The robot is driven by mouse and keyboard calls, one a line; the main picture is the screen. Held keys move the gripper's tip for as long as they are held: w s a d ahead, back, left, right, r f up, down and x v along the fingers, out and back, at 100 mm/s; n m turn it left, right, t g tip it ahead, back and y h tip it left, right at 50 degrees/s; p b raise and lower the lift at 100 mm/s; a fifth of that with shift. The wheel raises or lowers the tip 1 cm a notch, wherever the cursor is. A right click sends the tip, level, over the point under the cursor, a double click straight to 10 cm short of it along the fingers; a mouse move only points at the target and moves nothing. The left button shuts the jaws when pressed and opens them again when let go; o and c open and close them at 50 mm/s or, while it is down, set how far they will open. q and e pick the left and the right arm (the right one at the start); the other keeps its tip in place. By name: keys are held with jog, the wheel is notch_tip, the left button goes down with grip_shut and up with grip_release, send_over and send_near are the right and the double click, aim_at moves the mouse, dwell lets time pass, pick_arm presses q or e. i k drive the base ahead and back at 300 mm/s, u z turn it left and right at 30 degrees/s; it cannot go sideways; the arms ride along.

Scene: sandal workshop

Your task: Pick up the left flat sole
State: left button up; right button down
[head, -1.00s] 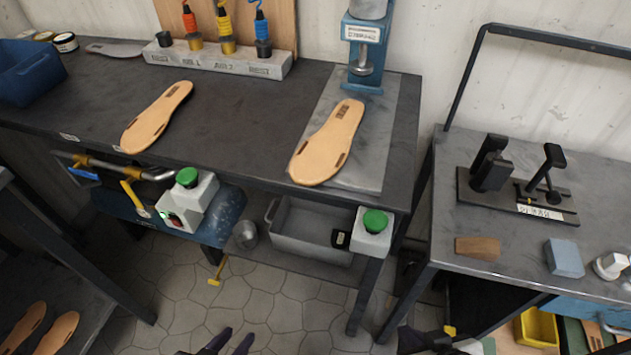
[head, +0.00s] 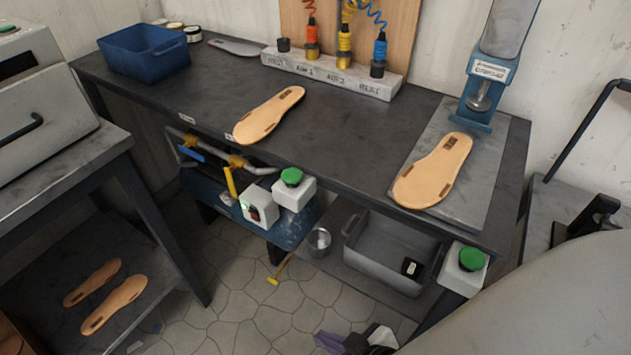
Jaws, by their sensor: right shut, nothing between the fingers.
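Several tan flat soles are in view. One sole (head: 269,115) lies flat on the dark workbench (head: 330,130), left of centre. Another sole (head: 433,170) lies on the grey plate (head: 480,190) under the blue press (head: 487,85). Two more soles, an upper one (head: 92,282) and a lower one (head: 113,305), lie side by side on a low shelf at the lower left. My right gripper (head: 325,343), with purple fingers, is at the bottom edge, shut and empty, apart from every sole. My left gripper is not in view.
A blue bin (head: 145,52) and a block with coloured tools (head: 330,75) stand along the bench's back. Green-button boxes (head: 292,190) hang at its front edge. A grey machine (head: 45,125) stands on the left table. A grey tub (head: 390,255) sits below the bench.

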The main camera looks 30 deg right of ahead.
aim_at(426, 183)
jog(key=u, duration=1.3)
jog(key=k, duration=1.15)
jog(key=z, duration=2.15)
